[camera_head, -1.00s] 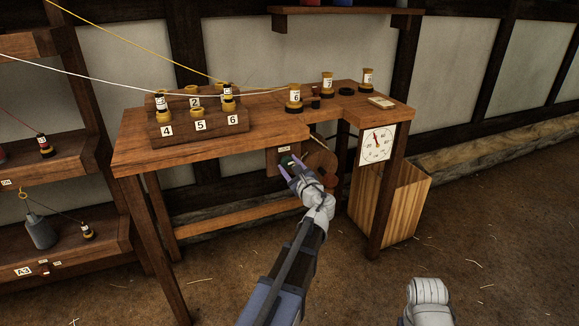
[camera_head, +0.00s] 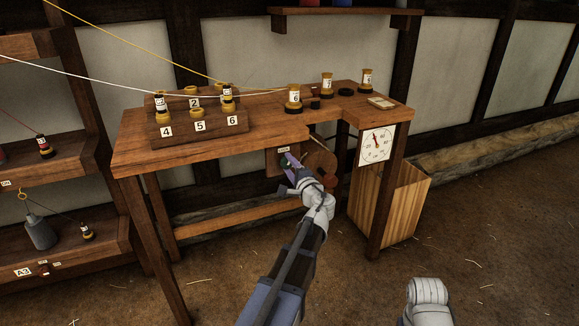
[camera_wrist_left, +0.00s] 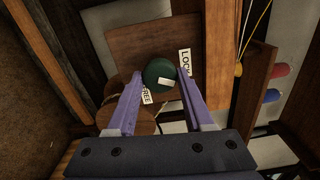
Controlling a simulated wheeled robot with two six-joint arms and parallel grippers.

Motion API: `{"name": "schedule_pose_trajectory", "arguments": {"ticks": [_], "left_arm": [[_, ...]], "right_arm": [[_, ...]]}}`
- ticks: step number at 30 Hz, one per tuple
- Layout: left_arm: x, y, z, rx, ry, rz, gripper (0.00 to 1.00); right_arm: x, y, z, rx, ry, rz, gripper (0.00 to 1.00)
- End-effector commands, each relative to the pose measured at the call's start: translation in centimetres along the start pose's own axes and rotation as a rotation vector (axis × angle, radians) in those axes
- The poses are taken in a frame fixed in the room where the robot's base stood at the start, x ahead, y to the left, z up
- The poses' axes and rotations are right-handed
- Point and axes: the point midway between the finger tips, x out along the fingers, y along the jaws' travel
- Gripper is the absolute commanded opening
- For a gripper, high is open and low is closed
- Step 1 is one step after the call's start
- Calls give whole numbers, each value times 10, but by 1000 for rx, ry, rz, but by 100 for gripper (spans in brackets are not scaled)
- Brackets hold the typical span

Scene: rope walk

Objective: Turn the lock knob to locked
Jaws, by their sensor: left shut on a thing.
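The lock knob (camera_wrist_left: 157,71) is round and dark green with a white mark, on a wooden board (camera_wrist_left: 125,43) under the bench. In the left wrist view, a LOCK label (camera_wrist_left: 185,61) is to its right and a FREE label (camera_wrist_left: 147,96) is below left. The white mark sits at the knob's lower right, between the two labels. My left gripper (camera_head: 287,161) is shut on the knob, its purple fingers at either side in the wrist view (camera_wrist_left: 160,77). In the head view the gripper mostly hides the knob. My right gripper is out of view.
The wooden bench (camera_head: 140,157) stands above the knob, carrying a numbered spool block (camera_head: 182,128) and several spools. A dial (camera_head: 376,144) hangs at its right front, by a wooden bin (camera_head: 408,205). A round wooden disc (camera_head: 321,163) is right of the knob. Floor in front is clear.

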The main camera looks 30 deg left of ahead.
Motion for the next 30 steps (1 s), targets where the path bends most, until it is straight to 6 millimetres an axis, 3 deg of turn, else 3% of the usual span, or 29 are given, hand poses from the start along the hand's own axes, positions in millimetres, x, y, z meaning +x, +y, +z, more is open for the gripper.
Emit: {"name": "schedule_pose_trajectory", "arguments": {"ticks": [15,30], "left_arm": [[0,0,1,-366,-1,1,0],[-1,0,1,-462,-2,2,0]], "right_arm": [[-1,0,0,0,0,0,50],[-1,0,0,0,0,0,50]]}}
